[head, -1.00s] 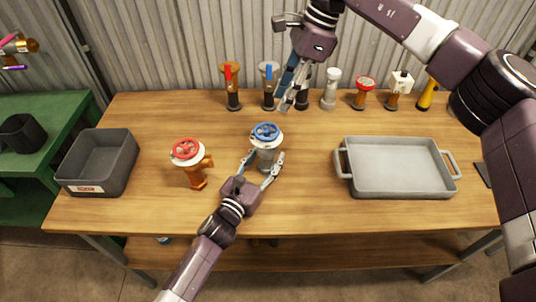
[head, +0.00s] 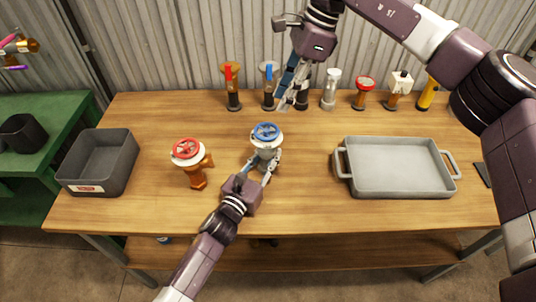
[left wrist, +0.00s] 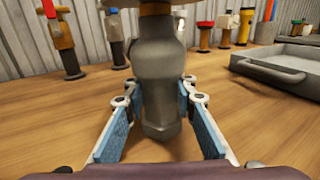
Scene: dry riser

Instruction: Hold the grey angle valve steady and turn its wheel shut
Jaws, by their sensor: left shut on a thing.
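The grey angle valve with its blue wheel (head: 266,131) stands upright on the wooden table, near the middle in the head view. My left gripper (head: 264,165) is shut on the valve's grey body, below the wheel. In the left wrist view the grey valve body (left wrist: 158,85) stands between the two blue-padded fingers (left wrist: 160,112); the wheel is out of that view. My right gripper (head: 290,92) hangs at the back of the table, above and behind the valve, pointing down. Its fingers overlap in the view, so its opening is unclear.
An orange valve with a red wheel (head: 188,153) stands just left of the grey one. A dark bin (head: 120,172) is at the left and a grey tray (head: 400,190) at the right. Several fittings, including a red-topped one (head: 364,84), line the back. Front table is clear.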

